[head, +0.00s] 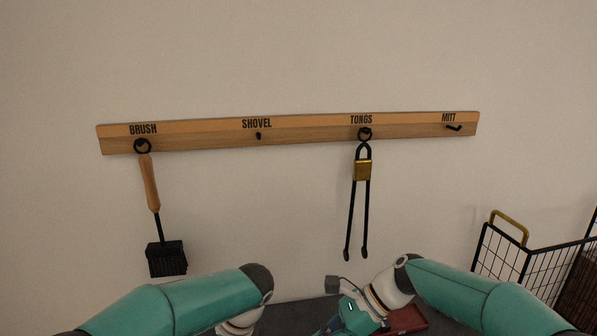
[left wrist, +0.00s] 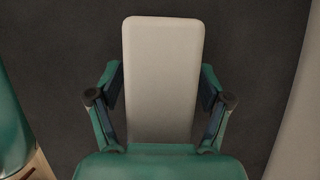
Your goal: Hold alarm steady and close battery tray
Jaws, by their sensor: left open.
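In the left wrist view, a pale, rounded, oblong body (left wrist: 163,60) lies on a dark surface. It may be the alarm, but no markings or battery tray show on it. My left gripper (left wrist: 162,92) is open, with one finger on each side of this body. I cannot tell if the fingers touch it. In the head view my left gripper is hidden below the bottom edge. My right gripper (head: 340,318) shows only in part at the bottom of the head view, and its fingers are unclear. No alarm can be made out in the head view.
A wooden rail (head: 300,132) on the wall holds a brush (head: 152,190) and tongs (head: 361,170). The shovel and mitt hooks are empty. A wire basket (head: 500,255) stands at right. A red object (head: 408,318) lies beside my right arm on the dark surface (head: 300,310).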

